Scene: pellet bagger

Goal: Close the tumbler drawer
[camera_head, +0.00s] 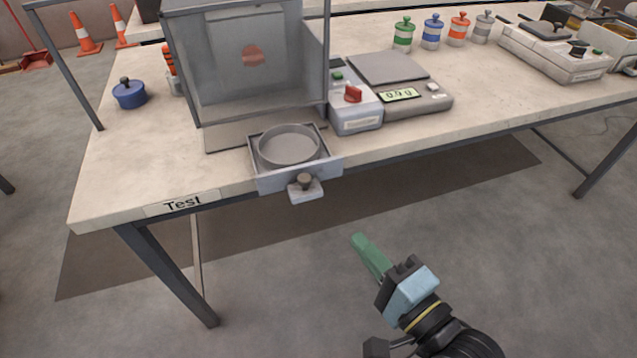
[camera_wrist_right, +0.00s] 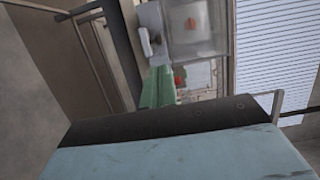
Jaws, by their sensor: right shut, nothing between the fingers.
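The tumbler drawer (camera_head: 270,183) is pulled out at the table's front edge, below the clear-walled tumbler box (camera_head: 250,70). A round grey dish (camera_head: 290,147) sits in the drawer. A knob (camera_head: 305,187) is on the drawer's front. My right gripper (camera_head: 362,243), with green fingers, is shut and empty. It is in front of the table, right of and nearer than the knob, and apart from it. The green fingers also show in the right wrist view (camera_wrist_right: 158,88), with the tumbler box (camera_wrist_right: 195,35) beyond them. My left gripper is not in view.
The table (camera_head: 115,185) has a "Test" label on its front edge. A control box with a red knob (camera_head: 353,95) and a scale (camera_head: 405,95) stand right of the tumbler. A blue pot (camera_head: 129,94) is on the left. Floor space before the table is clear.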

